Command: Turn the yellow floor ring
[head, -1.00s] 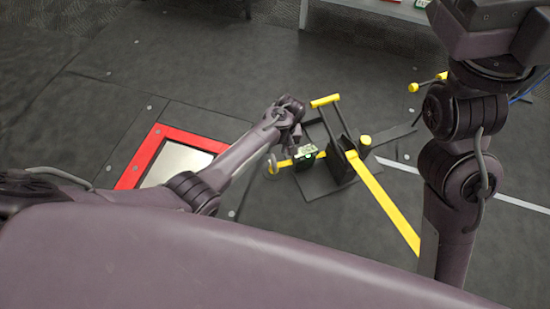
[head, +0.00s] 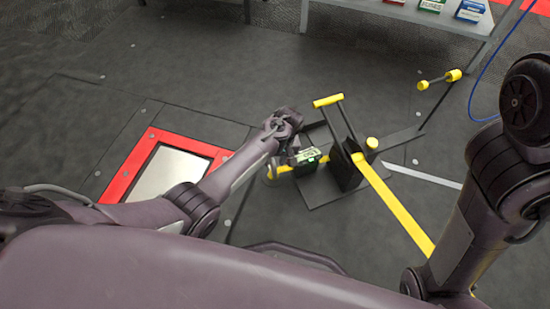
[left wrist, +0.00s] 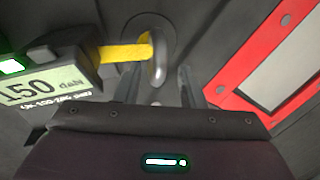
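A metal floor ring (left wrist: 158,55) stands up from a round plate in the left wrist view, with the end of a yellow strap (left wrist: 124,52) running to it. It looks grey there, not yellow. In the head view the ring (head: 268,178) is small, beside my left gripper (head: 292,148). In the left wrist view the two fingers of my left gripper (left wrist: 160,88) stand apart, with the ring just beyond and roughly between their tips. I see no grip on it. My right arm shows at the right of the head view, but its gripper is out of view.
A load display (left wrist: 45,88) reading "50 daN" at its visible end sits on the strap, close to the left fingers. A black stand with a yellow-topped lever (head: 328,101) is beside it. A red-framed plate (head: 130,165) lies left. A shelf with boxes (head: 430,5) is behind.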

